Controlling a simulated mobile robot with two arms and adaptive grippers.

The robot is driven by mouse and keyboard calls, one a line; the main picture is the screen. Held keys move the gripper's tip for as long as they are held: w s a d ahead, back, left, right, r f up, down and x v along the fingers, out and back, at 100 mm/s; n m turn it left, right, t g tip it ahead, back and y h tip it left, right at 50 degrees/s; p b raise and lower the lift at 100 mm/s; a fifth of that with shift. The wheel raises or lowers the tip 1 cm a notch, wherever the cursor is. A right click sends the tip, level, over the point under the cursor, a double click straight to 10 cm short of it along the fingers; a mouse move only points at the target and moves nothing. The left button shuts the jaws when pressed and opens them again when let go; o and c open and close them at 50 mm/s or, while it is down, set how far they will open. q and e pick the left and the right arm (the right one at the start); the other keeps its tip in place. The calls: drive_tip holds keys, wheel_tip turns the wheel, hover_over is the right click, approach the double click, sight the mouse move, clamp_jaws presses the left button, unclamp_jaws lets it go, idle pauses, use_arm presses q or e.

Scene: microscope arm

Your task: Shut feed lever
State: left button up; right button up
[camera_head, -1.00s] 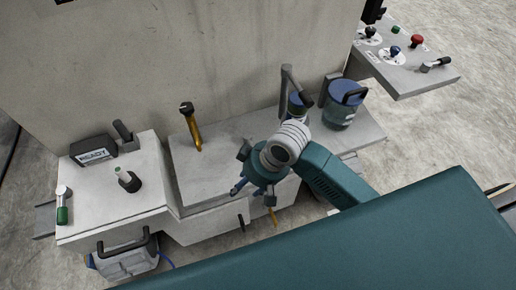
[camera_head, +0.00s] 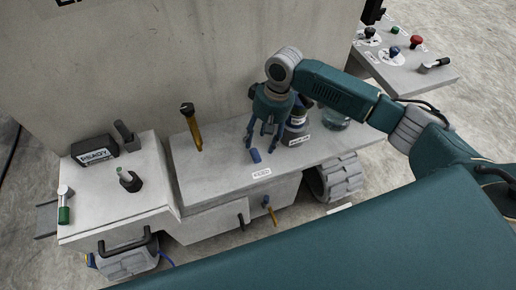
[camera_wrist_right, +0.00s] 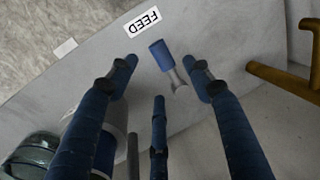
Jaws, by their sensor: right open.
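The feed lever (camera_head: 255,156) has a short blue handle and stands on the grey machine top, just behind the white FEED label (camera_head: 261,173). In the right wrist view the lever (camera_wrist_right: 157,52) shows a pale metal stem under its blue grip, and the FEED label (camera_wrist_right: 142,20) is beside it. My right gripper (camera_head: 262,143) is open and empty, with blue fingers pointing down close to the lever. In the wrist view the lever appears between the spread fingers of the gripper (camera_wrist_right: 162,68); I see no finger closed on it. My left gripper is not in view.
A dark labelled bottle (camera_head: 296,133) stands right behind the right gripper, with a glass jar (camera_head: 335,122) beyond it. A brass lever (camera_head: 195,132) rises to the left. A yellow lever (camera_head: 269,208) is on the front face. A control panel (camera_head: 408,72) is at upper right.

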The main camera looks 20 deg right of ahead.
sight(252, 149)
drive_tip(key=f, duration=0.3)
drive_tip(key=a+f, duration=0.1)
drive_tip(key=f, duration=0.2)
drive_tip(key=shift+a, duration=0.1)
drive_tip(key=shift+r, duration=0.1)
clamp_jaws()
